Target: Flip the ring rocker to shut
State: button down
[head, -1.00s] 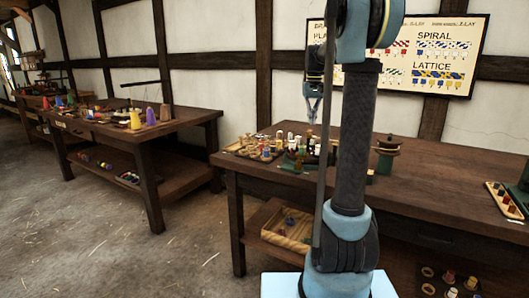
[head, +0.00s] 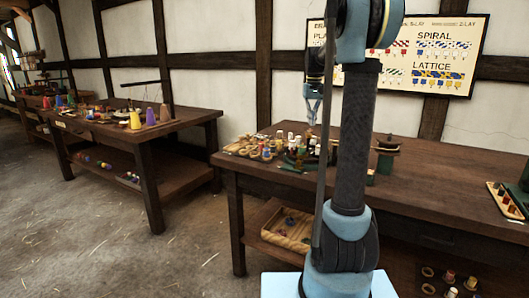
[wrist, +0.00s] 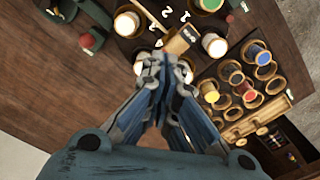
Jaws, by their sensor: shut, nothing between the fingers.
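My gripper (head: 312,112) hangs point-down above the left part of the near bench, over a crowd of small items. In the wrist view its fingers (wrist: 165,65) are together and empty. In the head view this spot is too small to read.
Wooden rings with coloured centres (wrist: 240,80) stand close at the right of the fingers. White-topped pots (wrist: 127,23) stand around the fingertips. A green fitting with a red knob (wrist: 88,40) is at upper left. The bench's right part (head: 440,165) has wide clear room.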

jog(key=shift+f, duration=1.05)
dwell(0.4)
notch_tip(320, 180, up, 8)
dwell(1.0)
jog(key=shift+s, duration=0.1)
